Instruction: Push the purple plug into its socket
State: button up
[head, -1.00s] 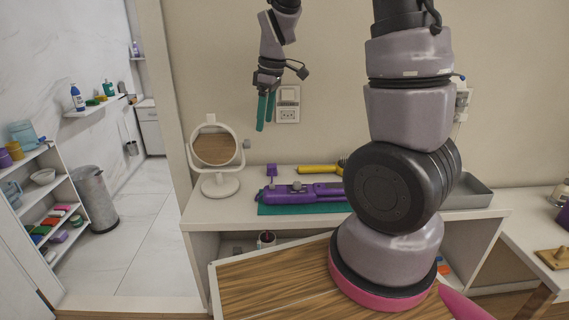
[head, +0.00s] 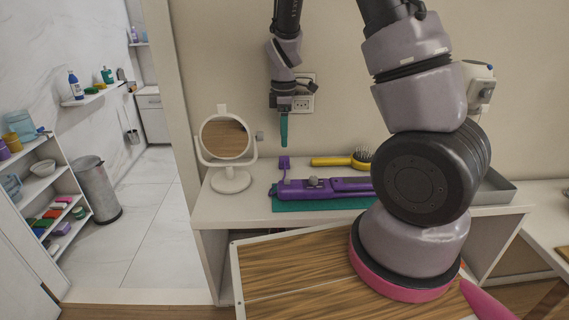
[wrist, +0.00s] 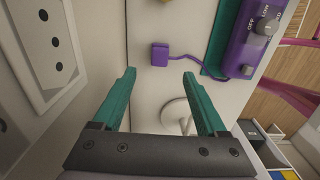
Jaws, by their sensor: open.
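The purple plug (head: 284,162) stands on the white counter at the left end of a purple hair tool (head: 330,188). In the wrist view the plug (wrist: 160,54) lies ahead of the fingertips, roughly centred between them, with its purple cord running to the tool. My gripper (head: 284,143) has teal fingers pointing down above the plug. In the wrist view its fingers (wrist: 158,75) are apart with nothing between them. A white wall socket plate (head: 304,92) is partly behind my gripper; in the wrist view a plate with holes (wrist: 52,42) is at the upper left.
A round mirror (head: 225,140) stands left of the plug. A teal mat (head: 300,205) lies under the hair tool. A yellow brush (head: 335,161) lies behind it, and a grey tray (head: 495,190) is at the right. Bare counter (head: 225,212) shows in front of the mirror.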

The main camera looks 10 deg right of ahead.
aim_at(284, 157)
jog(key=shift+f, duration=1.9)
notch_tip(284, 157, down, 5)
jog(key=shift+f, duration=0.1)
grip_shut()
